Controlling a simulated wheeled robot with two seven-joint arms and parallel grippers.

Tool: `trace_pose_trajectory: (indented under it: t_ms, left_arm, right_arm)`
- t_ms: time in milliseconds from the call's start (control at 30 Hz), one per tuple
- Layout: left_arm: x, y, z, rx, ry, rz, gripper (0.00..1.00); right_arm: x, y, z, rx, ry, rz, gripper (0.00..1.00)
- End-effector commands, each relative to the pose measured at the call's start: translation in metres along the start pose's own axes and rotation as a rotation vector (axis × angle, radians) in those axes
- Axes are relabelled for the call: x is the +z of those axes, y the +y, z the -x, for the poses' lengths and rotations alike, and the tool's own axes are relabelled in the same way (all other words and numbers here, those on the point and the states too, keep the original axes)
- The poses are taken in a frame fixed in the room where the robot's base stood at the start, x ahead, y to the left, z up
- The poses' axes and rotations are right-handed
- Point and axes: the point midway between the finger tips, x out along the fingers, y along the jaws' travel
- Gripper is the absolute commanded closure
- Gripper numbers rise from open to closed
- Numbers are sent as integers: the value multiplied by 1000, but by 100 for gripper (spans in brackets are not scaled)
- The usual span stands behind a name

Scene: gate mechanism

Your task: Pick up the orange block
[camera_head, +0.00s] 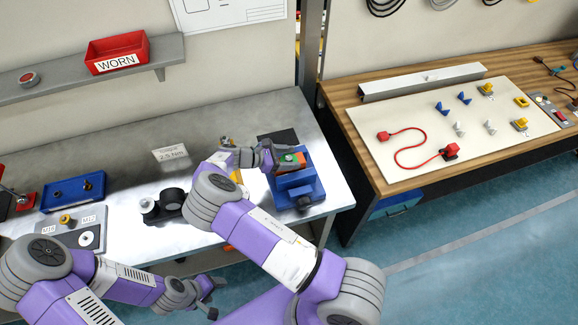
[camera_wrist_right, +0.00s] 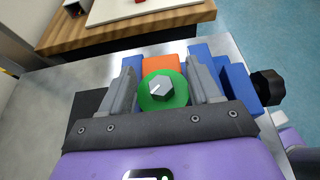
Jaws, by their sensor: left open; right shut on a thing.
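The orange block (camera_head: 300,157) sits at the blue vise (camera_head: 297,188) on the metal bench. A green disc (camera_wrist_right: 163,92) with a grey hex bolt head in its middle lies on the near part of the block in the right wrist view (camera_wrist_right: 160,63). My right gripper (camera_head: 279,157) is shut on the block, one finger on each side; the disc also lies between the fingers (camera_wrist_right: 163,84), and the exact contact is partly hidden. My left gripper (camera_head: 214,298) is open and empty, low in front of the bench.
A black round-ended part (camera_head: 168,201), a blue tray (camera_head: 73,191) and a grey plate marked M16 and M12 (camera_head: 72,231) stand on the bench. A red WORN bin (camera_head: 117,52) is on the shelf. A wooden table (camera_head: 360,120) with a pale board stands right, across a gap.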

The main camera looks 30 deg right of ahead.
Motion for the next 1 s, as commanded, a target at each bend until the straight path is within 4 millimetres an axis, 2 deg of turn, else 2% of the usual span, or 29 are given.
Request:
trace_pose_trajectory:
  t_ms: [33,233,733,867,1000]
  left_arm:
    - [0,0,0,0,0,0,38]
    - [0,0,0,0,0,0,38]
    - [0,2,4,0,0,0,38]
    - [1,5,14,0,0,0,38]
    - [1,11,30,0,0,0,38]
  right_arm:
    - [0,0,0,0,1,0,69]
    - [0,0,0,0,1,0,100]
    - [4,0,3,1,6,-1,100]
    - [16,0,8,1,6,0,100]
    - [38,0,17,0,2,-1,100]
